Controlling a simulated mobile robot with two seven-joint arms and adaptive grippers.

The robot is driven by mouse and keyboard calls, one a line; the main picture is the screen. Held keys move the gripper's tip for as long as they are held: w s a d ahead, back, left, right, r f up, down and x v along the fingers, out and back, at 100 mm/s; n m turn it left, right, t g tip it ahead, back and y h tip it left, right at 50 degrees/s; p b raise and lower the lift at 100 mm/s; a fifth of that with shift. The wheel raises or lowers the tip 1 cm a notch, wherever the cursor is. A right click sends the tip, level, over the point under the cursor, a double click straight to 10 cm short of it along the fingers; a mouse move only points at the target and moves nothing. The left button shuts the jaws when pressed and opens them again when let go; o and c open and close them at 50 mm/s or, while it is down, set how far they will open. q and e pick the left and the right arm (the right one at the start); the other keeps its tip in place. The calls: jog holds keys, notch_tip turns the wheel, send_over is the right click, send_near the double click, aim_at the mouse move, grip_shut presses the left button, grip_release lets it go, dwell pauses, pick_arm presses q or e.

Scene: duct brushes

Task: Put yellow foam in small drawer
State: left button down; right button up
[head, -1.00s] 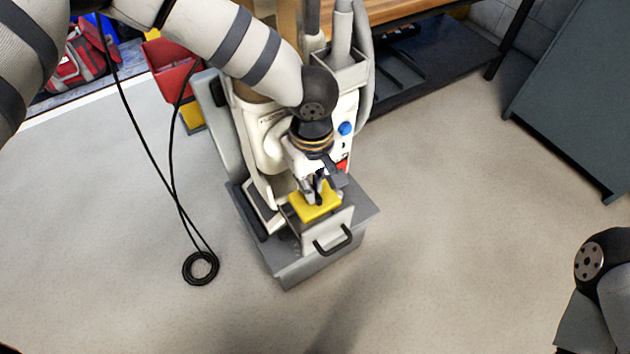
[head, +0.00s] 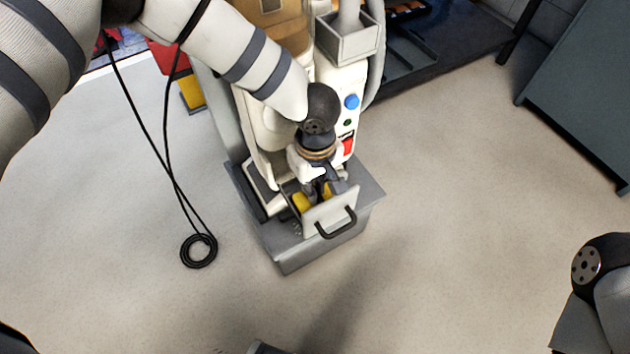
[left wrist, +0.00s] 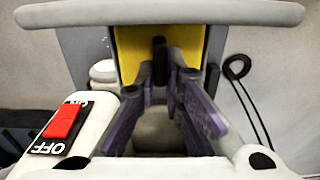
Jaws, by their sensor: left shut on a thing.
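The yellow foam (head: 303,202) is a flat block at the small drawer (head: 326,216), seen in the head view. The drawer is pulled out, with a pale front panel and a black handle. The foam sits low behind the front panel, between the drawer's sides, and is partly hidden by the panel and gripper. My left gripper (head: 318,189) points down over the drawer and is shut on the foam. In the left wrist view the foam (left wrist: 130,50) lies beyond the purple-padded fingers. Whether it touches the drawer floor is hidden. My right gripper is out of view.
The white machine with a blue button (head: 352,102) and red switch stands behind the drawer on a grey base (head: 285,262). A black cable coil (head: 198,251) lies on the floor to the left. A dark cabinet (head: 580,90) is at right. Floor in front is clear.

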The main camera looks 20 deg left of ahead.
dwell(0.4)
pick_arm(q)
jog(key=c, duration=1.6)
grip_release()
jog(key=s+d+r+p, duration=0.2)
jog(key=r+p, duration=0.5)
jog(key=r, duration=1.1)
jog(key=shift+s+d+p, duration=0.15)
jog(key=shift+d+p, duration=0.15)
jog(key=shift+d, duration=0.2)
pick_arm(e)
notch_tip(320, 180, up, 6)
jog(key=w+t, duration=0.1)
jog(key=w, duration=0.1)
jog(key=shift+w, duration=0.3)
pick_arm(q)
jog(key=shift+s+a+f, duration=0.1)
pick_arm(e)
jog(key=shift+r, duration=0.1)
